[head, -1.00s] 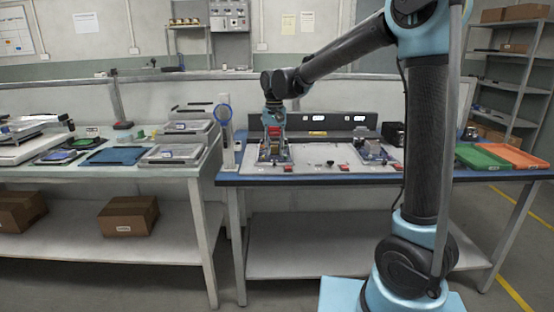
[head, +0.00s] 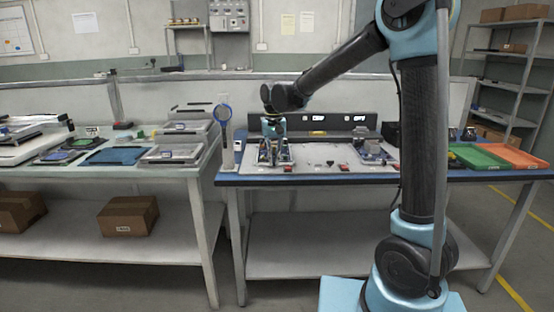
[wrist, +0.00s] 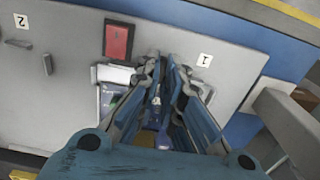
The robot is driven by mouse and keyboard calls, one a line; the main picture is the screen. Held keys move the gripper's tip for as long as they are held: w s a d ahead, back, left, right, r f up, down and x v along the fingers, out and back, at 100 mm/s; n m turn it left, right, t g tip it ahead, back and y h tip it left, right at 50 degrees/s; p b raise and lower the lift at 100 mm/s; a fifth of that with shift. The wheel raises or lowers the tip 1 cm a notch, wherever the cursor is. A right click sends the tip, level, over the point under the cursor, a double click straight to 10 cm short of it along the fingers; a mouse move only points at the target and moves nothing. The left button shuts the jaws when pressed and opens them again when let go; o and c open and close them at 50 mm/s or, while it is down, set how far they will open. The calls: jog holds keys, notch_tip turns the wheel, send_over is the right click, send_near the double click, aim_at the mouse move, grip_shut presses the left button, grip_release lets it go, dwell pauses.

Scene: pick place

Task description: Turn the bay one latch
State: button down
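My gripper (head: 270,160) points down over the left bay on the blue-edged bench. In the wrist view my gripper (wrist: 168,65) has its two fingertips close together, with at most a narrow gap. The card marked 1 (wrist: 204,60) lies on the grey panel just right of the fingertips, upside down in this view. The fingers hide much of bay one, and I cannot make out its latch clearly or tell whether they touch it. Parts of a dark blue device show around the fingers.
The card marked 2 (wrist: 20,21) is at the left, with a small grey handle (wrist: 47,64) nearby. A second device (head: 373,152) stands on the right of the panel. Green (head: 482,157) and orange (head: 516,156) trays lie farther right.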

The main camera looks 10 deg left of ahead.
jog(key=shift+d, duration=0.25)
jog(key=shift+w, duration=0.1)
jog(key=n, duration=0.4)
jog(key=shift+a, duration=0.1)
jog(key=n, duration=1)
jog(key=shift+n, duration=0.4)
jog(key=shift+w+r+n, duration=0.1)
jog(key=shift+n, duration=1.4)
